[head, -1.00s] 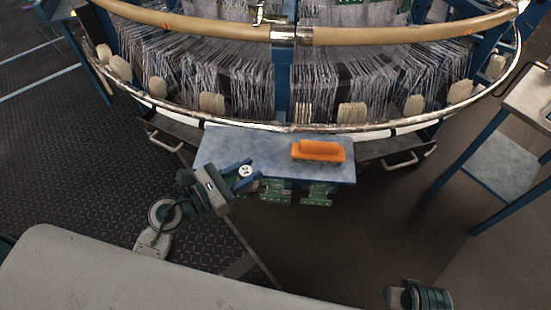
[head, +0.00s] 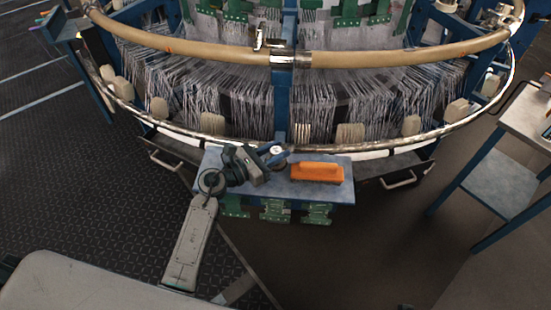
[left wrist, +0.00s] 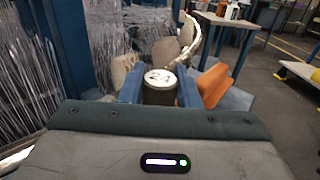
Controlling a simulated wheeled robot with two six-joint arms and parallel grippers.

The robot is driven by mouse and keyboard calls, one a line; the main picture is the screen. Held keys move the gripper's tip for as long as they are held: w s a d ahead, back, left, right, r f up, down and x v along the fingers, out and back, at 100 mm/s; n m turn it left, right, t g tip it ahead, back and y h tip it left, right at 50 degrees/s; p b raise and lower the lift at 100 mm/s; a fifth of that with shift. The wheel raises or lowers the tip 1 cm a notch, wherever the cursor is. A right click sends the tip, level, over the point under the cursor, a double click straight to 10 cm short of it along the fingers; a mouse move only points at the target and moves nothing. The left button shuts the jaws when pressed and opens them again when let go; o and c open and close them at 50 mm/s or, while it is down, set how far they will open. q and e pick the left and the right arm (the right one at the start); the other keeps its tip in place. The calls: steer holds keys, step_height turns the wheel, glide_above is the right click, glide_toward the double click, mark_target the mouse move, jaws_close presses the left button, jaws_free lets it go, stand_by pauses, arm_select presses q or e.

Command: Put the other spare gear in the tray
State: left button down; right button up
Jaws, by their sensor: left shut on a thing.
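My left gripper (head: 273,154) is over the blue-grey shelf (head: 335,194) in front of the loom. It is shut on the spare gear (head: 277,149), a dark, short cylinder with a white, marked top. In the left wrist view the gear (left wrist: 160,78) sits upright between the two blue fingers (left wrist: 160,90). In the head view the arm hides part of the shelf's left side. I cannot make out a tray for certain in either view. My right gripper does not show.
An orange brush-like block (head: 317,173) lies on the shelf, just right of my gripper. The loom's metal ring (head: 210,141) with hanging threads is close behind. Green parts (head: 276,211) hang under the shelf. A side table (head: 527,118) stands at the right, with open floor between.

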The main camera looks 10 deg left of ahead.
arm_select(q)
step_height(320, 180, down, 2)
steer(key=shift+s+f, duration=0.1)
steer(key=shift+f, duration=0.55)
steer(key=c, duration=1.1)
jaws_free()
steer(key=shift+f, duration=0.1)
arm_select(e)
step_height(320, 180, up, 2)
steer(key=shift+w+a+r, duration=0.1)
